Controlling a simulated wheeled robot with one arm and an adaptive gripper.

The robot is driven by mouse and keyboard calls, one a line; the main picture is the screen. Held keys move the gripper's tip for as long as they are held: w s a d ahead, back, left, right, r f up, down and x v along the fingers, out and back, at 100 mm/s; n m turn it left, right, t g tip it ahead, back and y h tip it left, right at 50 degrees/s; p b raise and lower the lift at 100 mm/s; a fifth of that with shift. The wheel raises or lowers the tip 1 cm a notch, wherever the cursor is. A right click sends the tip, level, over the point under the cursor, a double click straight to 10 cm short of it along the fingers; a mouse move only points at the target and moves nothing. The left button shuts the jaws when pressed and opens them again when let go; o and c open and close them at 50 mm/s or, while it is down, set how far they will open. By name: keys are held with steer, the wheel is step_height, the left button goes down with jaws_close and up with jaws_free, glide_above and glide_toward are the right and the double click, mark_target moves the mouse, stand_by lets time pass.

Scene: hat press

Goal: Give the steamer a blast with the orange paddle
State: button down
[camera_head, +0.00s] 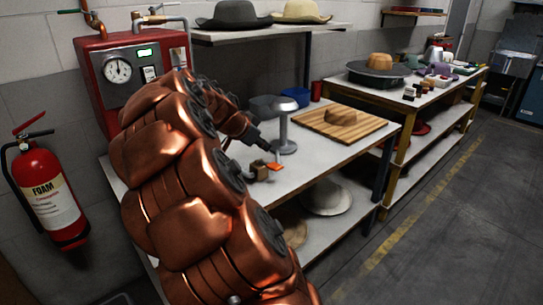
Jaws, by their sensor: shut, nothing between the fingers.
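The orange paddle (275,166) is a small flat piece on the white tabletop, at the right of a small brown block (260,171). My gripper (273,150) is dark, shut and empty, with its tip just above and behind the paddle in the picture. I cannot tell whether it touches the paddle. A grey mushroom-topped stand (284,128), which looks like the steamer's head, stands upright just right of my gripper. A red boiler box (112,43) with a round gauge and a lit green display stands at the back left. My copper-coloured arm hides part of the table and boiler.
A blue bowl (295,97) sits behind the stand. A shelf (275,34) with hats is above. A fire extinguisher (47,185) hangs at left.

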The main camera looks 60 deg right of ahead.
steer(key=shift+w+v, duration=0.15)
steer(key=shift+v, duration=1.25)
steer(key=shift+w+v, duration=0.2)
steer(key=shift+v, duration=1.15)
steer(key=shift+d, duration=0.1)
steer(key=s+a+f+n+y, duration=0.3)
steer(key=s+a+f+n, duration=0.35)
steer(key=a, duration=0.65)
steer(key=s+a+f+n+g+y, duration=0.1)
steer(key=s+a+f+n+y, duration=0.25)
steer(key=s+a+n, duration=0.8)
steer(key=s+a+f+n+y, duration=0.35)
steer(key=s+a+f, duration=0.2)
steer(key=a, duration=1.05)
step_height(320, 180, up, 13)
steer(key=w+h+p, duration=0.1)
steer(key=p, duration=1.1)
steer(key=shift+w+d, duration=0.25)
steer(key=shift+d, duration=0.05)
